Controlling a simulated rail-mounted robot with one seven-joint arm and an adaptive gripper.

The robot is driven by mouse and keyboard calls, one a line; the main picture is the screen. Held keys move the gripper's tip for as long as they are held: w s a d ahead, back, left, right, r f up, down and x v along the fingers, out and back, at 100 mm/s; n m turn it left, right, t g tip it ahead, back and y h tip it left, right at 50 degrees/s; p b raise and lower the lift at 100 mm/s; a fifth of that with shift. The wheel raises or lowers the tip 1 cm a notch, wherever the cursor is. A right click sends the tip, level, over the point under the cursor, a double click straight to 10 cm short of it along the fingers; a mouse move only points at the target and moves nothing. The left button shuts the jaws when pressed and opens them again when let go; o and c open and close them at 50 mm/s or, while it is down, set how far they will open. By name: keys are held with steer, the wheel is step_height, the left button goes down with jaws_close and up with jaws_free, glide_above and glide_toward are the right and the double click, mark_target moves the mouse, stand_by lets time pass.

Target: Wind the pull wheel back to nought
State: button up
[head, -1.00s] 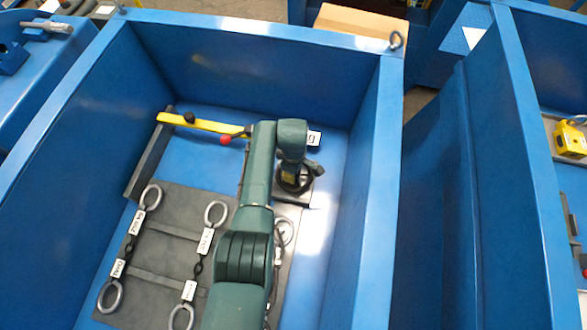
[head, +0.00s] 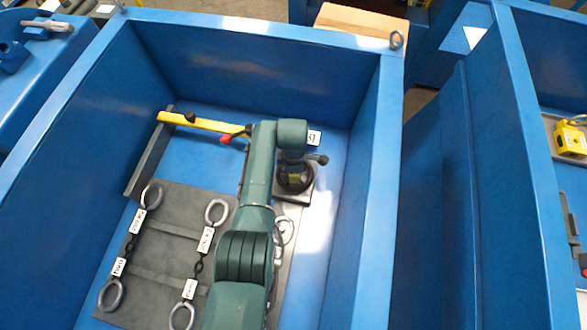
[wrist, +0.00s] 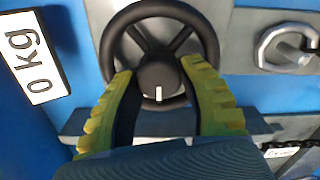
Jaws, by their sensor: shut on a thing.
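The pull wheel (wrist: 207,42) is a black spoked wheel with a round hub (wrist: 158,75). A white mark on the hub points to the bottom of the wrist view. My gripper (wrist: 160,88) has its yellow-green fingers on either side of the hub, inside the rim, shut on it. In the head view, the wheel (head: 296,187) is partly hidden under my wrist. A white plate reading "0 kg" (wrist: 36,60) is beside the wheel; only part of this plate (head: 314,138) shows in the head view.
A yellow bar (head: 200,124) with a red piece (head: 227,140) lies left of my arm. Chains with grey rings (head: 151,195) and white tags rest on a grey plate (head: 165,255). High blue walls (head: 250,65) enclose the space, with the right wall (head: 375,190) close to the wheel.

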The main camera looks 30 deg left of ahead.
steer(key=shift+s+f, duration=0.15)
steer(key=shift+f, duration=0.05)
steer(key=o, duration=1.2)
steer(key=shift+r, duration=0.15)
steer(key=shift+r, duration=0.2)
step_height(320, 180, up, 12)
steer(key=shift+f, duration=0.2)
